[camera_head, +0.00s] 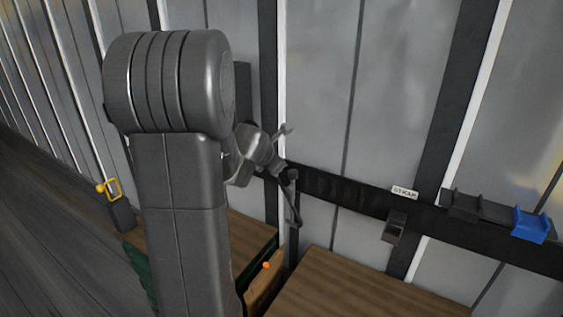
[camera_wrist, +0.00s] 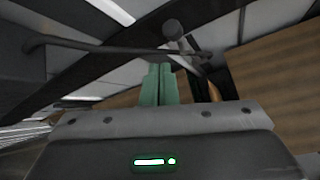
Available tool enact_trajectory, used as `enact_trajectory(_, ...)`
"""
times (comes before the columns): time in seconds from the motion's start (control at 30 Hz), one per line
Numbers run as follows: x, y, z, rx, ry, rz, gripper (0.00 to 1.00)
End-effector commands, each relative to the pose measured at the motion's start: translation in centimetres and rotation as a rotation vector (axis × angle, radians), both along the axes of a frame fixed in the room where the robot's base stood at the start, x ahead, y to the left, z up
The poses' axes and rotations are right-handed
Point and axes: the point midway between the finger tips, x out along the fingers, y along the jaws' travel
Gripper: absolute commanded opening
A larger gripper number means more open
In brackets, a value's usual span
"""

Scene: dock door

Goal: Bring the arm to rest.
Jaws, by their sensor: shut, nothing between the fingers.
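My arm's large grey link (camera_head: 180,200) stands upright in the left middle of the head view and hides what is behind it. My gripper (camera_wrist: 157,72) shows in the wrist view as two green fingers close together, shut and empty. A dark rod with a round knob (camera_wrist: 173,28) crosses beyond the fingertips. I cannot tell whether they touch. In the head view, my gripper cannot be made out clearly.
A dark rail (camera_head: 350,192) crosses the grey ribbed wall, with a white label (camera_head: 404,192) and a blue bracket (camera_head: 531,224). A thin dark lever (camera_head: 296,205) hangs near the arm. A yellow handle (camera_head: 113,188) is at left. A bare wooden surface (camera_head: 360,297) lies below.

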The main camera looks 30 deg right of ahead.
Motion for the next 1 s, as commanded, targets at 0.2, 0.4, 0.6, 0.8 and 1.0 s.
enact_trajectory(0.2,-0.7,0.9,0.7,0.001,0.003,0.002,0.0)
enact_trajectory(0.4,-0.8,1.0,0.7,0.001,0.003,0.002,0.0)
enact_trajectory(0.6,-0.7,0.9,0.6,0.001,0.003,0.002,0.0)
enact_trajectory(0.8,0.1,-0.2,-0.5,0.003,0.003,0.0,0.0)
enact_trajectory(1.0,1.8,-2.3,-2.6,0.002,0.002,-0.003,0.0)
